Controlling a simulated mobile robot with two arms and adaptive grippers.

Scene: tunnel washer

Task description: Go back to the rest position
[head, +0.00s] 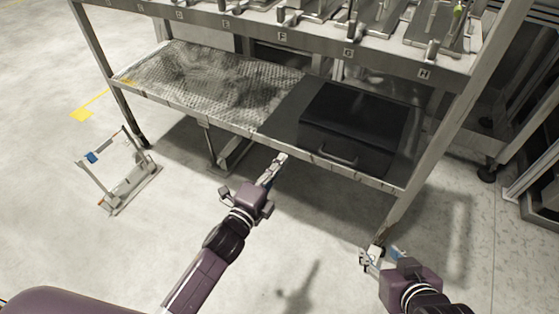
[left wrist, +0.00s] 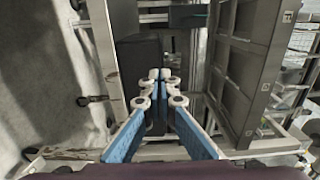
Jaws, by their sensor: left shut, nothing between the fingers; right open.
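My left gripper (head: 274,169) reaches forward in the head view, in front of the shelf's lower front edge. Its fingers are shut with nothing between them. The blue-padded fingers meet at their tips in the left wrist view (left wrist: 160,75). My right gripper (head: 381,257) is at the lower right of the head view, near the foot of the shelf's right leg. It is open and empty.
A metal shelf rack (head: 222,121) with lettered upper slots stands ahead. A black box (head: 355,117) with a front handle sits on its lower shelf, right side. A small metal stand with blue parts (head: 128,185) is on the floor at left. The floor between is clear.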

